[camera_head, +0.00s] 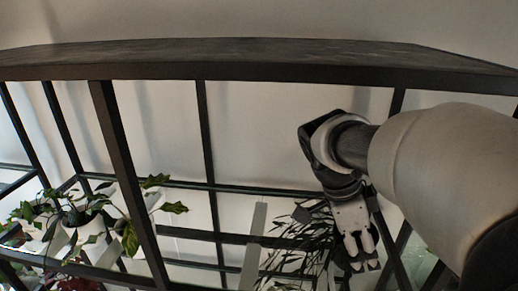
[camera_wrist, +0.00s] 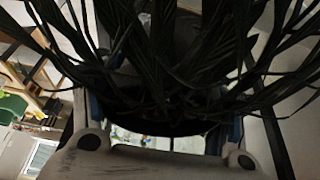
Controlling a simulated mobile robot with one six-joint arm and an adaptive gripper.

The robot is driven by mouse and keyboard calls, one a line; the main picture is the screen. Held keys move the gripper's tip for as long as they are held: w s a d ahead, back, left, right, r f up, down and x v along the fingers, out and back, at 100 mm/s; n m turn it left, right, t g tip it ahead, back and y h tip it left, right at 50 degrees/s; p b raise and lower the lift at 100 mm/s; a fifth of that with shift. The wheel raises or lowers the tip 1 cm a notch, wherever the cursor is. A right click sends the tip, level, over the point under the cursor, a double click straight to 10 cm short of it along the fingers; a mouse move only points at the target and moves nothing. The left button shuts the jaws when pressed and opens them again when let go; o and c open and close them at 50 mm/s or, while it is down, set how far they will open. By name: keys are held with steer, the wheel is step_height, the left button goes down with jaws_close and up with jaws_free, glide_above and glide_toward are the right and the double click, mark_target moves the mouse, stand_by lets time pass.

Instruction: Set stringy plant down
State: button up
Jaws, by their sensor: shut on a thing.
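The stringy plant (camera_head: 291,246) shows in the head view as dark, thin drooping leaves at the lower middle, just left of my gripper (camera_head: 364,268). My gripper is shut on the stringy plant and points downward by the dark metal rack.
A dark rack shelf (camera_head: 250,60) spans the picture above, with posts (camera_head: 125,165) and rails below. Leafy plants in white pots (camera_head: 85,222) stand at the left. A pale upright slat (camera_head: 254,245) stands left of the stringy plant.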

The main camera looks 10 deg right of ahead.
steer(key=w, duration=0.1)
steer(key=w+d+p, duration=0.1)
steer(key=w, duration=0.1)
steer(key=shift+a+f+b, duration=0.1)
steer(key=shift+f+b, duration=0.55)
steer(key=shift+b, duration=0.1)
steer(key=shift+s+f+b, duration=0.1)
steer(key=shift+f+b, duration=0.65)
steer(key=shift+f, duration=0.05)
steer(key=shift+f+b, duration=0.3)
steer(key=o, duration=1.3)
steer(key=shift+r, duration=0.1)
steer(key=shift+p+v, duration=1.9)
steer(key=shift+v, duration=0.8)
